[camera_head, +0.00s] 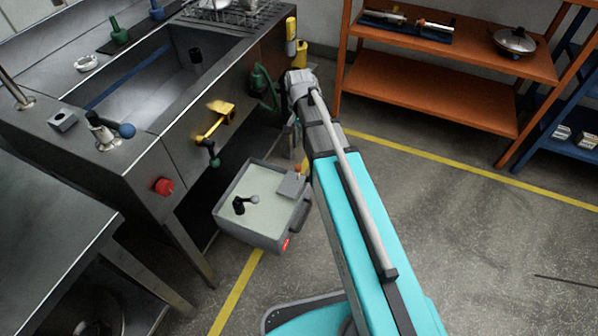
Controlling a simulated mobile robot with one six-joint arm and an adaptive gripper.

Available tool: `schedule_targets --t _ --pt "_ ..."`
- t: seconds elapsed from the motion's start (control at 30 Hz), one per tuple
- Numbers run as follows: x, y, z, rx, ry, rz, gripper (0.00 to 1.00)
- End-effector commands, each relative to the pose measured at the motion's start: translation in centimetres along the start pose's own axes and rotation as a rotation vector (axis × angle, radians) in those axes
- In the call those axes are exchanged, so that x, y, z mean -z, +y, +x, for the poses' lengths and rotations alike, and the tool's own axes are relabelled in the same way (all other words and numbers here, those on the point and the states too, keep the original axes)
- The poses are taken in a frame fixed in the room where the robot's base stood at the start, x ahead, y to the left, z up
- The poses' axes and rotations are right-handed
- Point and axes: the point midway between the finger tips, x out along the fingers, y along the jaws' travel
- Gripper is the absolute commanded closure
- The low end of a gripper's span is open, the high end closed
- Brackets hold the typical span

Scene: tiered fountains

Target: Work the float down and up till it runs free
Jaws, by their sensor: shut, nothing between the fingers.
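A grey open-topped box (262,242) stands low beside the metal sink unit, with a pale, flat surface inside. A black lever with a rounded end (240,205) sits on that surface; it may be the float, but I cannot tell for sure. A small grey block (291,184) sits at the box's right rear corner. My arm runs up the middle of the picture, just right of the box, to a grey wrist beside the unit's right end. My gripper's fingers are hidden beyond the wrist, so I cannot see them touching anything.
The sink unit (150,165) carries a yellow valve handle (213,122), a green handle (264,87), a red knob (163,186) and a blue ball lever (127,130). Orange shelves (430,92) stand behind at right.

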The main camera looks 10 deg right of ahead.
Motion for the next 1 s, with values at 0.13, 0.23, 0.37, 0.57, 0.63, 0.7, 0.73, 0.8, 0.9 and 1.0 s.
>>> schedule_targets --t 0.13,0.23,0.37,0.57,0.63,0.7,0.73,0.8,0.9,1.0 --pt "1.0 -0.7 2.5 0.000 0.000 0.042 1.00" --pt "1.4 -0.8 3.1 0.000 0.000 0.058 1.00" --pt "1.5 -0.9 3.3 0.000 0.000 0.070 1.00" --pt "1.5 -0.9 3.2 0.000 0.000 0.072 1.00" --pt "1.5 -0.9 3.2 0.000 0.000 0.072 1.00" --pt "1.5 -0.9 3.2 0.000 0.000 0.072 1.00" --pt "1.5 -0.9 3.2 0.000 0.000 0.072 1.00" --pt "1.6 -0.8 3.3 0.000 0.000 0.073 1.00" --pt "1.6 -0.8 3.5 0.000 0.000 0.073 1.00" --pt "1.6 -0.8 3.9 0.000 0.000 0.072 1.00"
